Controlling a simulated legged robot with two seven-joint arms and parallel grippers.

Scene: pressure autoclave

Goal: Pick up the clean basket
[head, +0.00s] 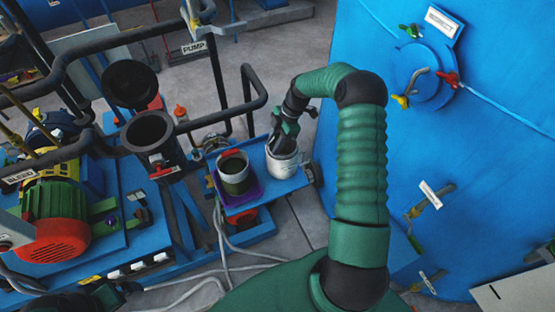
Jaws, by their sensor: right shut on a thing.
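The clean basket looks to be the white, cup-shaped basket (284,166) standing upright on a small blue shelf (265,192) near the middle of the head view. My right gripper (279,146) reaches down into its mouth from above and is shut on its rim or wall. The fingertips are partly hidden by the basket and the gripper body. Whether the basket touches the shelf is hard to tell. A second basket (235,176), greyish with a dark content, stands just left of it on a purple tray (222,190). My left gripper is out of view.
A large blue tank (440,150) with valves stands close on the right. An open black pipe vessel (148,135) with a raised lid (130,82) and black railings stand left of the shelf. A green and red pump motor (55,215) is at far left.

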